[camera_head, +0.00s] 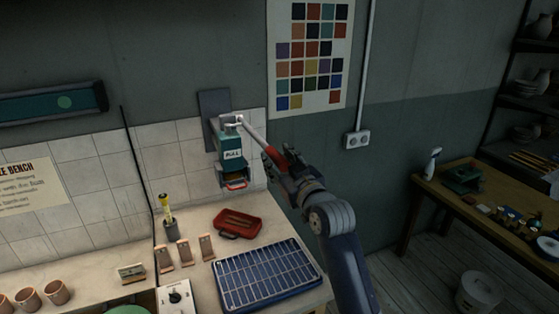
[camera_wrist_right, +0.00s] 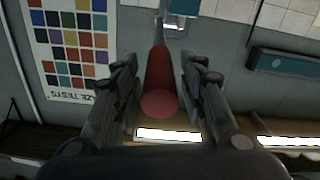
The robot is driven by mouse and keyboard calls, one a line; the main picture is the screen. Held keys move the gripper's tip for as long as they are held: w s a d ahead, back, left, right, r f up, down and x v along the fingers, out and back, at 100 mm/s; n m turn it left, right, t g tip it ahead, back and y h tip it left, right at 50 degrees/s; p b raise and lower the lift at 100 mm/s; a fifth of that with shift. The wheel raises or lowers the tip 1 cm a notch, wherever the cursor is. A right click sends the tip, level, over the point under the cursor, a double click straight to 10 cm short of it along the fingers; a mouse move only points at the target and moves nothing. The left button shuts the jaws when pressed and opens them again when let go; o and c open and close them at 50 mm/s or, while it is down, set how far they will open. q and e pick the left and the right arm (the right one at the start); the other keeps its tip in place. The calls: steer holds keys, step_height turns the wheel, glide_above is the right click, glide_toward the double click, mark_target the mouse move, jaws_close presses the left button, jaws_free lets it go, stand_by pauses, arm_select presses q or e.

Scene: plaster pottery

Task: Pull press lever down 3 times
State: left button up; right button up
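The press (camera_head: 231,150) is a teal wall-mounted unit marked "PULL". Its lever has a pale rod (camera_head: 252,134) that slants down to the right and ends in a red grip (camera_head: 273,156). My right gripper (camera_head: 281,160) is at this red grip. In the right wrist view the red grip (camera_wrist_right: 159,85) lies lengthwise between the two fingers of the right gripper (camera_wrist_right: 159,62). Gaps show on both sides, so the fingers are open around it and not closed on it. Part of the grip is hidden by the gripper in the head view. My left gripper is not in view.
Below the press, the bench holds a red tray (camera_head: 237,222), a blue rack (camera_head: 267,276), several small wooden pieces and a dark cup (camera_head: 172,231) with a yellow tool. A wall socket (camera_head: 356,139) and a side table (camera_head: 470,205) are to the right.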

jaws_close()
steer(key=w+f+t+y+b, duration=0.1)
steer(key=f+t+b, duration=0.1)
steer(key=f+b, duration=0.7)
steer(key=w+a+f+t+b, duration=0.1)
steer(key=f+b, duration=0.8)
steer(key=b, duration=0.9)
steer(key=shift+w+f+t+y, duration=0.2)
steer(key=shift+w+t+y, duration=0.35)
steer(key=shift+t, duration=0.65)
steer(key=shift+w, duration=0.1)
steer(key=shift+o, duration=2.3)
jaws_free()
steer(key=shift+a, duration=0.1)
steer(key=shift+r, duration=0.2)
